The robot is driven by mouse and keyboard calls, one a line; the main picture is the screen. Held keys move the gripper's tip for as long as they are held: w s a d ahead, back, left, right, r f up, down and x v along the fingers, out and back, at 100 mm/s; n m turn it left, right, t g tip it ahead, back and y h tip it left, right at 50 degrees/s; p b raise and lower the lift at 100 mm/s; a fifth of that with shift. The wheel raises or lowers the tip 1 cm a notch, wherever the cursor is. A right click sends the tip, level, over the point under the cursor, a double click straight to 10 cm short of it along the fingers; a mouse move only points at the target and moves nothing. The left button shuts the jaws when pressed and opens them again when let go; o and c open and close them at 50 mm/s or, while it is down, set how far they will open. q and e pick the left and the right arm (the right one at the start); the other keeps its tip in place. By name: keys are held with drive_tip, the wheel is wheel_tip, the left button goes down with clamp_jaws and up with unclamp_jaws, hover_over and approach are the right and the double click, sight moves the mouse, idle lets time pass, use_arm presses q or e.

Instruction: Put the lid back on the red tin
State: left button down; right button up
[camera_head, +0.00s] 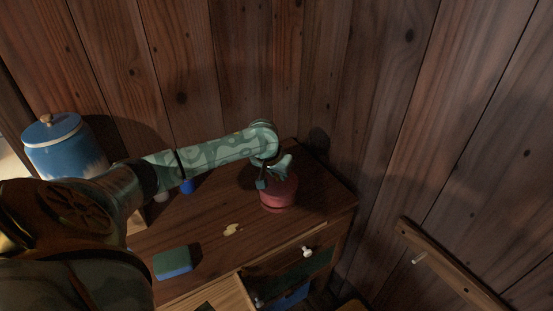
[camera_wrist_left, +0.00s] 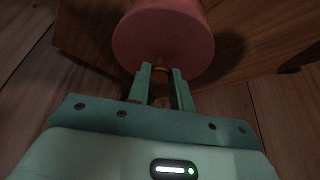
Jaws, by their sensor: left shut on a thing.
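The red tin (camera_head: 279,194) stands on the wooden cabinet top near its right back corner. My left gripper (camera_head: 264,182) is at the tin's top, and its fingers partly hide it. In the left wrist view, my left gripper (camera_wrist_left: 161,82) is shut on a small brass-coloured knob (camera_wrist_left: 161,66) in front of a round red face, the lid (camera_wrist_left: 165,46). The lid and tin are close in colour and line up there. I cannot tell whether the lid sits fully down on the tin or is slightly apart. My right gripper is in neither view.
A blue canister (camera_head: 65,147) with a knobbed lid stands at the left back. A green-and-blue sponge (camera_head: 173,263) and a small yellowish piece (camera_head: 232,230) lie on the cabinet top (camera_head: 205,222). A drawer (camera_head: 225,296) is open in front. A peg rail (camera_head: 450,266) is right.

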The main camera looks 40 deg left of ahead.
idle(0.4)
use_arm(q)
drive_tip(key=c, duration=0.7)
unclamp_jaws()
wheel_tip(320, 180, up, 7)
drive_tip(key=p, duration=0.9)
drive_tip(key=shift+c, duration=0.2)
clamp_jaws()
